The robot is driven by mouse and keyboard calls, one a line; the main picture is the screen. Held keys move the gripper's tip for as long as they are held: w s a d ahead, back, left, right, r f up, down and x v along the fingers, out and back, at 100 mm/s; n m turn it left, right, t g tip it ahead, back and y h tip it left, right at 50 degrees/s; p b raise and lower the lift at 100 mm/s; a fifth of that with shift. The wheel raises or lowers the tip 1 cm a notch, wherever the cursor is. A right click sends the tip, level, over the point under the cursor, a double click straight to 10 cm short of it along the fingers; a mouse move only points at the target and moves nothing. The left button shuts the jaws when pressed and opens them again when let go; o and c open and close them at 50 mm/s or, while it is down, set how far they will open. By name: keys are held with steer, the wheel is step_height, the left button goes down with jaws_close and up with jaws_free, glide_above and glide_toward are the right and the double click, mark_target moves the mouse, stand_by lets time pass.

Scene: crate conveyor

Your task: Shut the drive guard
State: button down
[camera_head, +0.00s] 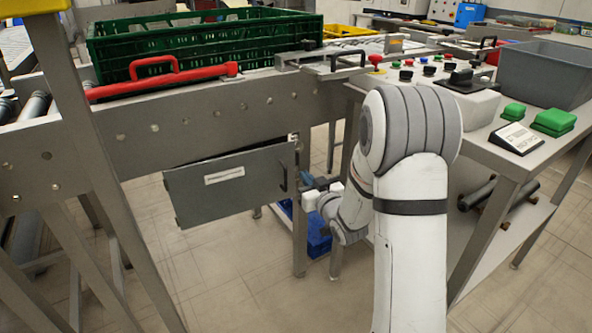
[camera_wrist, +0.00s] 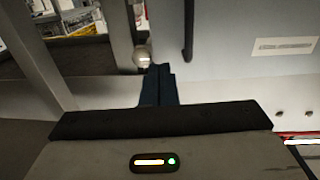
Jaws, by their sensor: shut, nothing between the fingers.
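The drive guard (camera_head: 235,190) is a flat grey panel with a white label, under the side beam of the conveyor. A narrow dark gap shows along its top edge; I cannot tell how far it stands out from the frame. Its black upright handle (camera_head: 283,175) is near its right edge. The guard (camera_wrist: 240,70) fills the upper right of the wrist view, with the handle (camera_wrist: 188,30) up and right of my fingertips. My gripper (camera_head: 308,184) is just right of the guard's handle edge. In the wrist view my gripper (camera_wrist: 158,72) is shut and empty, apart from the handle.
A green crate (camera_head: 210,32) stands on the conveyor, behind a red bar handle (camera_head: 165,77). A control table (camera_head: 510,165) with buttons and a grey bin (camera_head: 550,72) is on the right. A conveyor leg (camera_head: 299,235) is close to my gripper. The floor before the guard is clear.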

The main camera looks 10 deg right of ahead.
mark_target(292, 161)
steer(key=b+x, duration=0.1)
steer(key=x, duration=0.5)
steer(key=shift+w+a, duration=0.1)
steer(key=shift+w, duration=0.25)
